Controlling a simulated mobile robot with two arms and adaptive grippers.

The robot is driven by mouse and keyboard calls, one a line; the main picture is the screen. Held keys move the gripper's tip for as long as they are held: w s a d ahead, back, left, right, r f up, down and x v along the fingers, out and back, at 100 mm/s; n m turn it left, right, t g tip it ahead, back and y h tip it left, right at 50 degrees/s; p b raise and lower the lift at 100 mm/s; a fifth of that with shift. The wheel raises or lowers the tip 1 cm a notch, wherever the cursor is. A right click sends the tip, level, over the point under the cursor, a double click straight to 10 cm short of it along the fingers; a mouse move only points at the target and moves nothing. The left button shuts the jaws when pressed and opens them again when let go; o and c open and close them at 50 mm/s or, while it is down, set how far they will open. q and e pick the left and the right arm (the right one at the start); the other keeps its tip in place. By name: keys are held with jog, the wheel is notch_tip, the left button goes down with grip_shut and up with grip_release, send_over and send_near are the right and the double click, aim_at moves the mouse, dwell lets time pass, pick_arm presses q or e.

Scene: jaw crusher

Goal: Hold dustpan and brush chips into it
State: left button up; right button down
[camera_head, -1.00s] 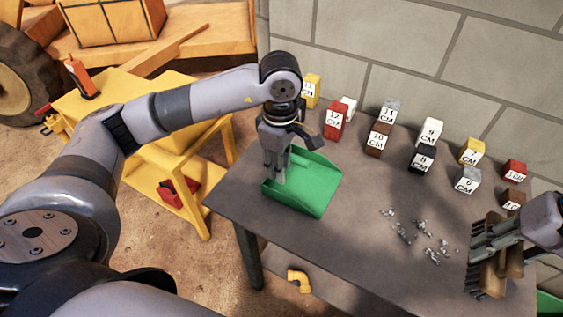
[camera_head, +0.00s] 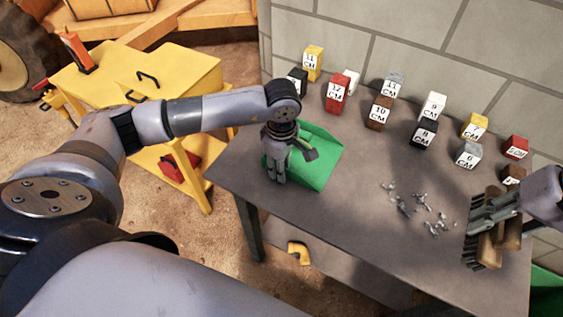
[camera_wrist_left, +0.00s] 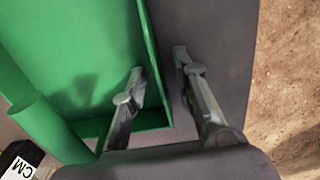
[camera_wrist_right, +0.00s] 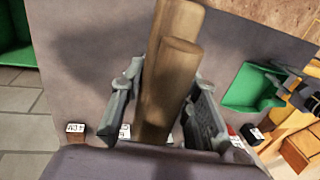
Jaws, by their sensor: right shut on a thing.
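A green dustpan (camera_head: 322,168) lies on the grey table. My left gripper (camera_head: 273,178) is at its left side. In the left wrist view the fingers (camera_wrist_left: 158,75) are apart, one on the pan's inner side and one outside, with the side wall (camera_wrist_left: 152,60) between them. I see no clear contact with the wall. My right gripper (camera_head: 494,215) is shut on a wooden brush (camera_head: 512,234) with dark bristles, over the table's right part. The brush's wooden body (camera_wrist_right: 165,90) also shows in the right wrist view. Grey chips (camera_head: 425,210) lie scattered between dustpan and brush.
Several numbered blocks, including a red one (camera_head: 337,95) and a black one (camera_head: 423,136), stand along the wall behind. A yellow cart (camera_head: 190,75) stands left of the table (camera_head: 345,220). The table between dustpan and chips is clear.

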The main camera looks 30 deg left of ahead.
pick_arm(q)
grip_shut()
dwell(1.5)
